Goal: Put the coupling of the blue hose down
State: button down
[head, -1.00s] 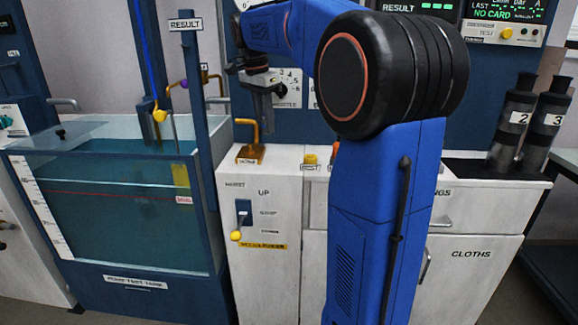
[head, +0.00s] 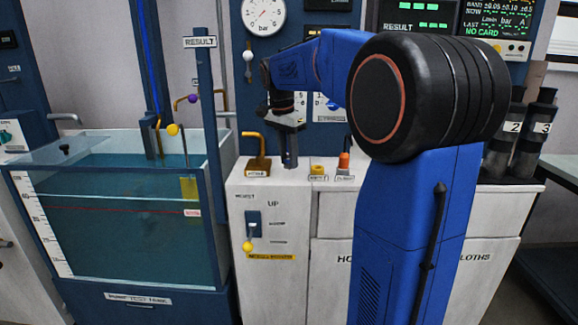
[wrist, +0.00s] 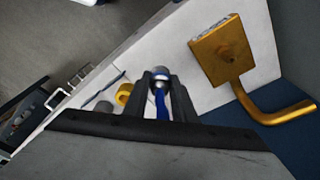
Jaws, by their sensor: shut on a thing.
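My gripper (head: 290,163) is low over the white counter top, just right of the gold hooked stand (head: 258,160) in the head view. In the wrist view, my gripper (wrist: 161,80) is shut on the coupling of the blue hose (wrist: 160,72), a silver end with a blue part behind it. The gold stand (wrist: 215,52) is to its right there, apart from the fingers. The head view does not show the coupling clearly. I cannot tell whether it touches the counter.
A yellow ring-shaped fitting (wrist: 123,94) lies left of the fingers; the head view has a yellow piece (head: 318,170) and an orange-topped piece (head: 344,162) right of my gripper. A water tank (head: 120,215) stands left. Dark cylinders (head: 512,130) stand at right.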

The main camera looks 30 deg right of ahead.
aim_at(289, 176)
jog(key=shift+f, duration=1.4)
jog(key=shift+f, duration=0.1)
jog(key=c, duration=1.5)
grip_release()
jog(key=shift+o, duration=0.2)
notch_tip(289, 176, up, 12)
jog(key=a, duration=0.1)
jog(key=shift+s+a, duration=0.15)
jog(key=shift+a, duration=0.25)
jog(key=s+a+f+n+t, duration=0.1)
jog(key=s+a+f+n, duration=0.3)
jog(key=s+f, duration=0.4)
jog(key=s+a+f+n+t+y, duration=0.1)
jog(key=s+a+f+n, duration=0.4)
jog(key=s, duration=0.7)
jog(key=s+a+f+n+t, duration=0.2)
jog(key=s+a+f+n, duration=0.3)
jog(key=s+f, duration=0.5)
jog(key=shift+f+n+y, duration=0.35)
jog(key=shift+n+y, duration=0.05)
jog(key=shift+n, duration=0.5)
